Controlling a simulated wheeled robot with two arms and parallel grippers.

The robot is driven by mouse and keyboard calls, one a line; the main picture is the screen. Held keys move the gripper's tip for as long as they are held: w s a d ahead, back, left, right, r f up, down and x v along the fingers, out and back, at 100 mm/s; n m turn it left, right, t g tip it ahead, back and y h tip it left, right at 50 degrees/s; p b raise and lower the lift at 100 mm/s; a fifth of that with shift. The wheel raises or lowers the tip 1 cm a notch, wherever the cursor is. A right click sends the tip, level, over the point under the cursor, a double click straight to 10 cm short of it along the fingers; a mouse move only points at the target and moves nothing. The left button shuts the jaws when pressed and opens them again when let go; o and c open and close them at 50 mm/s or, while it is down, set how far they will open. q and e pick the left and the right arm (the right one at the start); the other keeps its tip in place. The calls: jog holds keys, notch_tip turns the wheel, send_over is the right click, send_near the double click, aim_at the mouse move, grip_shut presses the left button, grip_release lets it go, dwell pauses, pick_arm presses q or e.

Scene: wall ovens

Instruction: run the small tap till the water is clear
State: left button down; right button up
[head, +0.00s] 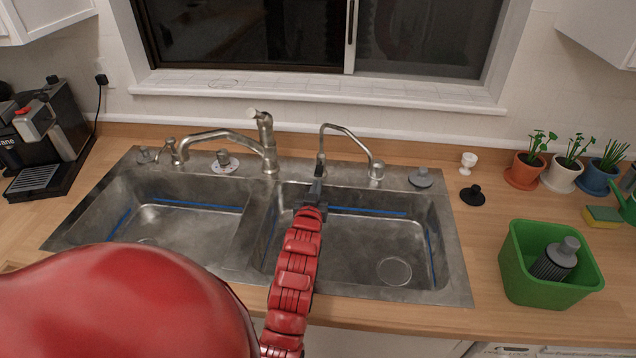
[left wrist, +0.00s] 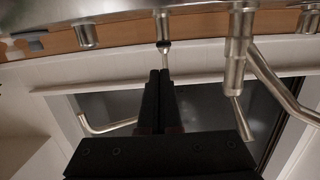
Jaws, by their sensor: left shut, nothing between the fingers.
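The small tap (head: 345,130) is a thin metal arch at the back of the right basin, its spout curving to the right. No water stream shows from it. In the left wrist view its base (left wrist: 162,28) is just past my fingertips and part of its curved spout (left wrist: 105,128) shows, the rest hidden behind my fingers. My left gripper (head: 318,176) is shut and empty, in front of the tap's base; the left wrist view shows its two dark fingers (left wrist: 160,75) together. I cannot tell if they touch the tap. My right gripper is not in view.
The larger tap (head: 265,145) stands to the left, near the divider of the double sink (head: 250,225). A short metal fitting (head: 376,171) is right of the small tap. A green bin (head: 520,275), plant pots (head: 525,170) and a coffee machine (head: 50,135) stand on the counter.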

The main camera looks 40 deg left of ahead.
pick_arm(q)
jog(key=shift+b+v, duration=0.35)
jog(key=shift+v, duration=1.35)
jog(key=shift+f, duration=0.15)
